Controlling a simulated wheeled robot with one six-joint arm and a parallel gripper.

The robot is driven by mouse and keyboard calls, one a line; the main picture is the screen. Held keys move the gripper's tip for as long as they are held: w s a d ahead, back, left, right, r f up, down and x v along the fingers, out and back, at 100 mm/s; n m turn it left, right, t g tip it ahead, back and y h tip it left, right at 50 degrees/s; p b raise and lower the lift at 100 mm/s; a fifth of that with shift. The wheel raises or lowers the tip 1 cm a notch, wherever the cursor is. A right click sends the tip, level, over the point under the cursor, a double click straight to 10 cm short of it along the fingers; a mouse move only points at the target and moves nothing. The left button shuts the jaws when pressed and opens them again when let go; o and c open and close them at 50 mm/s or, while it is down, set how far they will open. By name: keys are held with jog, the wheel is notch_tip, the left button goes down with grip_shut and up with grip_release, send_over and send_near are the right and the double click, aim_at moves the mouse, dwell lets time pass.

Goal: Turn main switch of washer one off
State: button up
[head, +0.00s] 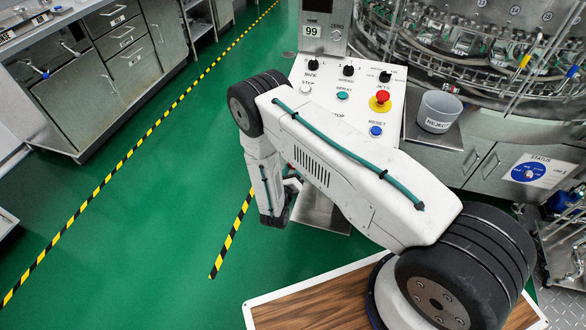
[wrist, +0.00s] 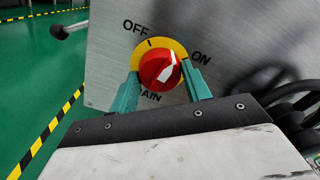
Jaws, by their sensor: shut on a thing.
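The main switch (wrist: 160,70) is a red round knob with a white pointer on a yellow disc, mounted on a grey metal panel (wrist: 240,30) in the wrist view. The panel reads OFF at upper left and ON at right; a partly hidden word below ends in "AIN". The white pointer aims up and to the right, between the OFF and ON words. My gripper (wrist: 161,76) has its teal fingers on either side of the knob, shut on it. In the head view my arm hides the switch and most of the gripper.
A white control panel (head: 318,92) with knobs, buttons and a red emergency stop (head: 380,98) stands behind my arm. A grey container (head: 439,110) is right of it. A lever (wrist: 68,31) juts out at left in the wrist view. Green floor (head: 150,210) is open at left.

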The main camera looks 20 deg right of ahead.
jog(key=n, duration=0.5)
jog(key=shift+n, duration=0.3)
jog(key=n, duration=0.4)
jog(key=shift+n, duration=0.4)
jog(key=o, duration=1)
jog(key=shift+c, duration=0.2)
jog(key=shift+a, duration=0.1)
jog(key=v, duration=0.7)
jog(key=shift+s, duration=0.3)
jog(key=shift+a, duration=0.15)
